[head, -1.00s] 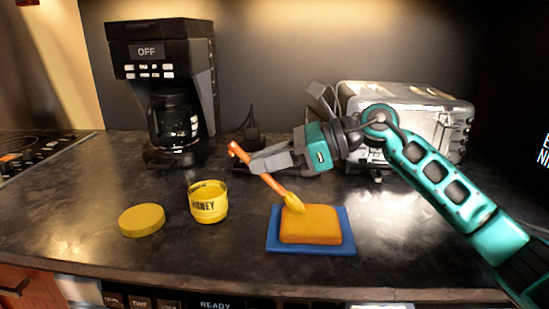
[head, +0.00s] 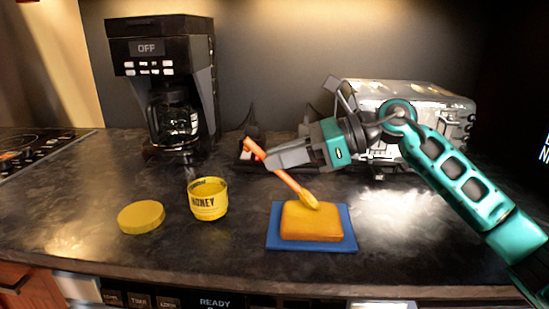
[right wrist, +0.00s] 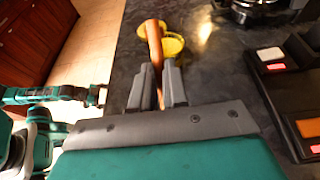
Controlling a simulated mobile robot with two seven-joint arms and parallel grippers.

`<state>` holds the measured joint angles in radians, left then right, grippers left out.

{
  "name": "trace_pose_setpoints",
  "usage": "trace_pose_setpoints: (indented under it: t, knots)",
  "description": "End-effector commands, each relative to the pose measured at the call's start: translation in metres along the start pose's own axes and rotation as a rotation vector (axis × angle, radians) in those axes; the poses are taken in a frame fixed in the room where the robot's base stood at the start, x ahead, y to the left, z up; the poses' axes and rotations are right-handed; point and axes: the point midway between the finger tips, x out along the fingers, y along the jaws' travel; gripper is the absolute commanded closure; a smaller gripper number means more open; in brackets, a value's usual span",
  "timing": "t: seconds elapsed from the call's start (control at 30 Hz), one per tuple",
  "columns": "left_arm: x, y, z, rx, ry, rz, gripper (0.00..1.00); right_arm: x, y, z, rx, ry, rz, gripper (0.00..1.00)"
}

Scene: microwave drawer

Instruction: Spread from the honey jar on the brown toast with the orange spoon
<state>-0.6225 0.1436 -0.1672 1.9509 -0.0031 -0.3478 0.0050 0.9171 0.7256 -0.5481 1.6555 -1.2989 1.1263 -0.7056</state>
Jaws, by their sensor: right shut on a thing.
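My right gripper (head: 272,160) is shut on the orange spoon (head: 284,178) by its handle, which tilts down to the right. The spoon's yellow tip is at the far edge of the toast (head: 312,222); I cannot tell whether it touches. The toast has an orange-yellow top and lies on a blue board (head: 342,245). The open yellow honey jar (head: 208,206) stands upright left of the board. Its yellow lid (head: 141,217) lies flat further left. In the right wrist view the spoon handle (right wrist: 154,45) stands up between the fingers. My left gripper is not seen.
A coffee maker (head: 165,85) stands at the back left and a shiny toaster oven (head: 400,95) at the back right, behind my arm. A dark object with red labels (right wrist: 285,75) is in the right wrist view. The counter between jar and board is clear.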

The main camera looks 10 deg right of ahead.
Motion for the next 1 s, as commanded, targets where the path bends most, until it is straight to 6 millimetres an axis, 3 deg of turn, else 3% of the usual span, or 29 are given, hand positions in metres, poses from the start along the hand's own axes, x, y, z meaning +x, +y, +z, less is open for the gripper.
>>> trace_pose_setpoints:
  t: [0.43, 1.0]
  knots:
    - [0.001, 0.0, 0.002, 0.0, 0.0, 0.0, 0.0, -0.003, 0.0, -0.002, 0.0, -0.001, 0.0, 1.0]
    - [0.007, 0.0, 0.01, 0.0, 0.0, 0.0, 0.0, -0.026, 0.001, -0.012, 0.0, 0.0, 0.0, 1.0]
